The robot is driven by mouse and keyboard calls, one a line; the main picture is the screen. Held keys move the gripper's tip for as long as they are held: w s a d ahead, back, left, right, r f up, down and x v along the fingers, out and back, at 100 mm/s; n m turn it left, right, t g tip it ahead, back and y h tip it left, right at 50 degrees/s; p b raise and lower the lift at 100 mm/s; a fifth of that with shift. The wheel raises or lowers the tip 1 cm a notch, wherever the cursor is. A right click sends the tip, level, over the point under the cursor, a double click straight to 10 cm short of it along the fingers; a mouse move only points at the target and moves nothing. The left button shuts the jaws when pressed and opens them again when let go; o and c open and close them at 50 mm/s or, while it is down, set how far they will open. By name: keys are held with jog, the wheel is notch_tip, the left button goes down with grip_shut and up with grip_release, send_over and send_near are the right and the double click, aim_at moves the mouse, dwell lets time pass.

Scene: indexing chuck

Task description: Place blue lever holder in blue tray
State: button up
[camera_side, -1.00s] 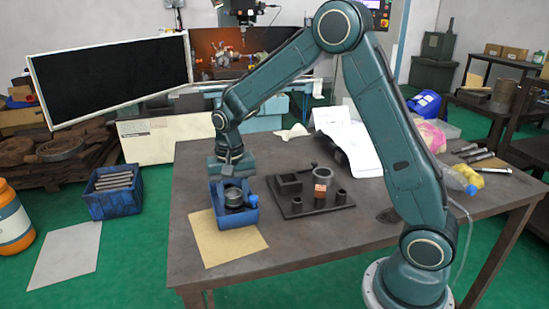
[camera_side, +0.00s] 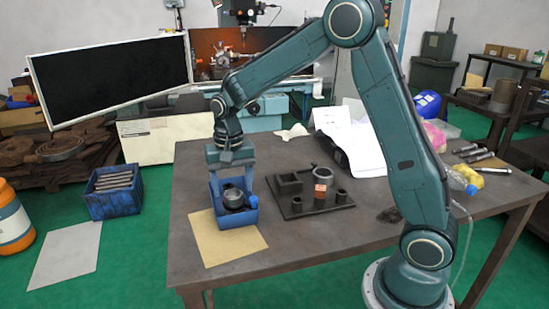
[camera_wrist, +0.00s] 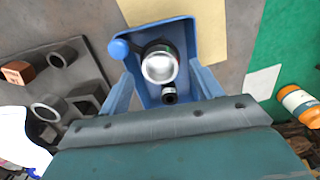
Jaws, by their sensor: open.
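The blue tray (camera_side: 232,218) stands near the left end of the table, and the wrist view shows it from above (camera_wrist: 182,32). Inside it is a dark round part with a shiny metal top (camera_wrist: 159,65). A blue ball knob (camera_wrist: 119,48) sits at the tray's edge beside this part and appears joined to it; it also shows in the side view (camera_side: 252,202). I take these together as the blue lever holder. A small dark cylinder (camera_wrist: 168,93) lies close by in the tray. My gripper (camera_side: 231,188) is open and empty above the tray, fingers apart.
A dark fixture plate (camera_side: 310,205) with several holders and an orange block (camera_side: 323,175) lies right of the tray. A tan sheet (camera_side: 228,243) lies at the tray's front. White paper (camera_side: 350,140) lies farther back. The front table area is clear.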

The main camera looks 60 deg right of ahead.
notch_tip(320, 180, up, 9)
dwell(0.4)
dwell(0.5)
jog(key=s+a+r+n+t, duration=0.2)
jog(key=s+r+n, duration=0.3)
jog(key=s, duration=0.7)
jog(key=s+a+n+t, duration=0.1)
jog(key=s+n+t, duration=0.2)
jog(key=s, duration=1.1)
jog(key=shift+a+f+t, duration=0.15)
jog(key=shift+f+t, duration=0.1)
jog(key=shift+t, duration=0.05)
